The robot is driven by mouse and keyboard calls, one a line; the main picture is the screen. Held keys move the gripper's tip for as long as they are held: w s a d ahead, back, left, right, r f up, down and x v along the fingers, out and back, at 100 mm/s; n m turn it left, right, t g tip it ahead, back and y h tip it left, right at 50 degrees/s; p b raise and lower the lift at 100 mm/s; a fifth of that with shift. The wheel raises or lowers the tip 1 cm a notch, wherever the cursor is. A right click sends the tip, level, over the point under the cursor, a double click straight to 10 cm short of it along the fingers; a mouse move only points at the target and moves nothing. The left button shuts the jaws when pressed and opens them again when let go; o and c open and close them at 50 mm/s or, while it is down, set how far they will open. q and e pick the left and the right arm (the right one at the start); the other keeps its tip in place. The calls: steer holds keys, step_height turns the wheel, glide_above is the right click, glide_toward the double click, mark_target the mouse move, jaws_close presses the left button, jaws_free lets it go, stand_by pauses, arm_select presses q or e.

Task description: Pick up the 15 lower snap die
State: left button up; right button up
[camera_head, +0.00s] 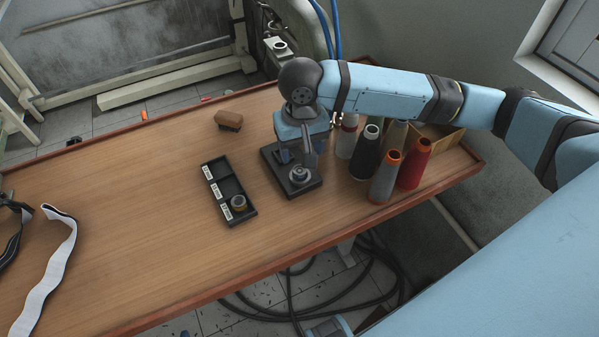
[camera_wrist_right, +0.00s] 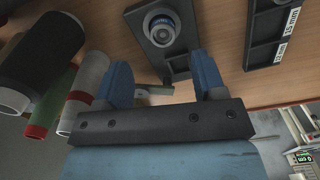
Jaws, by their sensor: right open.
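In the right wrist view the die (camera_wrist_right: 161,26) shows above the gap between my fingers, on the black base (camera_wrist_right: 180,72). Another round die, brownish (camera_head: 238,203), sits in the front compartment of a black labelled tray (camera_head: 207,180). I cannot tell from the dies which is the 15 lower one. My right gripper (camera_head: 298,155) is open and empty, above the back of the base; its fingers (camera_wrist_right: 166,80) are apart. My left gripper is not in view.
Several thread cones, including a black one (camera_head: 366,155) and a red one (camera_head: 413,165), stand close to the right of the base. A brown block (camera_head: 229,120) lies behind the tray. A white strap (camera_head: 48,262) lies at left. The table's (camera_head: 140,230) left middle is clear.

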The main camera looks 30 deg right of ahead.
mark_target(300, 171)
step_height(300, 171, down, 6)
steer(key=shift+a+f, duration=0.15)
steer(key=shift+f, duration=0.1)
steer(key=c, duration=1.1)
